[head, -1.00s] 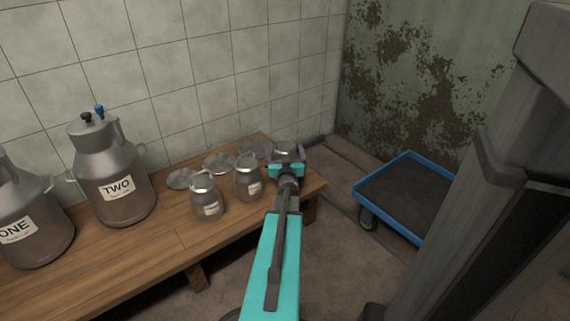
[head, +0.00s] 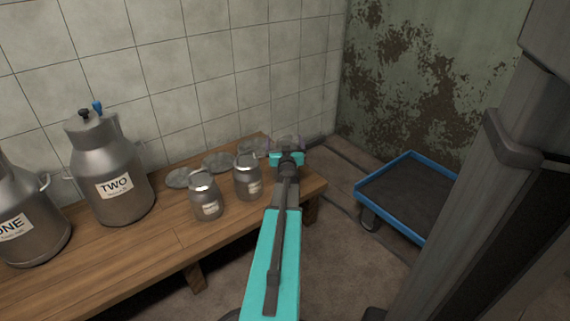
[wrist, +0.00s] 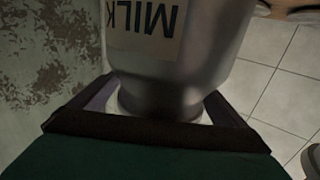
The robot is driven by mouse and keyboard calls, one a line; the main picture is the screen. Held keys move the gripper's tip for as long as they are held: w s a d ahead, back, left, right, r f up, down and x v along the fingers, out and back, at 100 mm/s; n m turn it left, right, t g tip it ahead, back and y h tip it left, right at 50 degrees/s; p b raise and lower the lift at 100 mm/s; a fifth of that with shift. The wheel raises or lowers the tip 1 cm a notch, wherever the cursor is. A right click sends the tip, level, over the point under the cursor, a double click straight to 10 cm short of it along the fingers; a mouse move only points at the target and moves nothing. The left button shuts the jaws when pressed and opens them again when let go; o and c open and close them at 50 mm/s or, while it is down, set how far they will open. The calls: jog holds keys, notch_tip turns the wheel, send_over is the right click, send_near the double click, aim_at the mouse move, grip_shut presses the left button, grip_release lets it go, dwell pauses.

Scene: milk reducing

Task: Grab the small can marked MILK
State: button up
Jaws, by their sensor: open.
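The small metal can marked MILK (wrist: 170,60) fills the middle of the wrist view, its label upside down there. My gripper (wrist: 165,108) is open, with one finger on each side of the can's narrow neck. I cannot tell whether the fingers touch it. In the head view my gripper (head: 287,145) is at the far right end of the wooden bench and mostly hides this can.
Two similar small cans, one (head: 205,198) and another (head: 247,180), stand on the bench (head: 150,255) left of my gripper. Flat round lids lie behind them. Large cans ONE (head: 30,235) and TWO (head: 112,170) stand further left. A blue-rimmed cart (head: 405,195) is on the floor at right.

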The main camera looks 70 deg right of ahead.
jog(key=shift+c, duration=0.3)
jog(key=c, duration=1.8)
jog(key=shift+w+r, duration=0.1)
jog(key=c, duration=0.3)
jog(key=shift+r, duration=0.15)
jog(key=shift+r+p, duration=1.2)
jog(key=shift+r, duration=0.25)
jog(key=shift+w+r+p+v, duration=0.15)
jog(key=shift+r+p+v, duration=0.15)
jog(key=shift+p+v, duration=1.85)
jog(key=shift+w+r+p+v, duration=0.25)
jog(key=shift+p+v, duration=0.9)
jog(key=shift+v, duration=2)
jog(key=shift+w+r+p+v, duration=0.1)
jog(key=shift+r+p+v, duration=0.3)
jog(key=shift+p+v, duration=1.75)
jog(key=shift+b+v, duration=0.4)
jog(key=shift+v, duration=0.35)
